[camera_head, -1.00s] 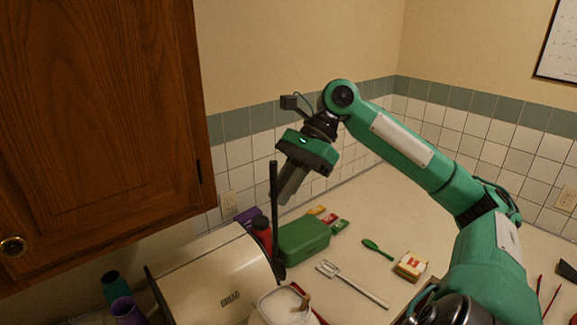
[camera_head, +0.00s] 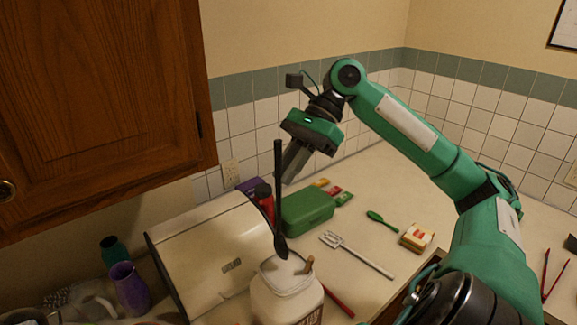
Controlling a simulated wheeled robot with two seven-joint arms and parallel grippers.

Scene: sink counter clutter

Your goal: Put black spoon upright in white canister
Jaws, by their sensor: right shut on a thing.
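The black spoon (camera_head: 278,190) is held near vertical, bowl down. My right gripper (camera_head: 290,165) is shut on its upper handle. The spoon's bowl overlaps the canister's far rim in the picture. I cannot tell whether its tip is above the mouth, just behind it or slightly inside. The canister's base is cut off by the frame. My left gripper is not in view.
A cream bread box (camera_head: 205,255) stands left of the canister. A green box (camera_head: 306,210) and a red bottle (camera_head: 265,203) sit behind. A slotted turner (camera_head: 357,255) and green spoon (camera_head: 380,221) lie to the right. A purple vase (camera_head: 129,288) is at lower left.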

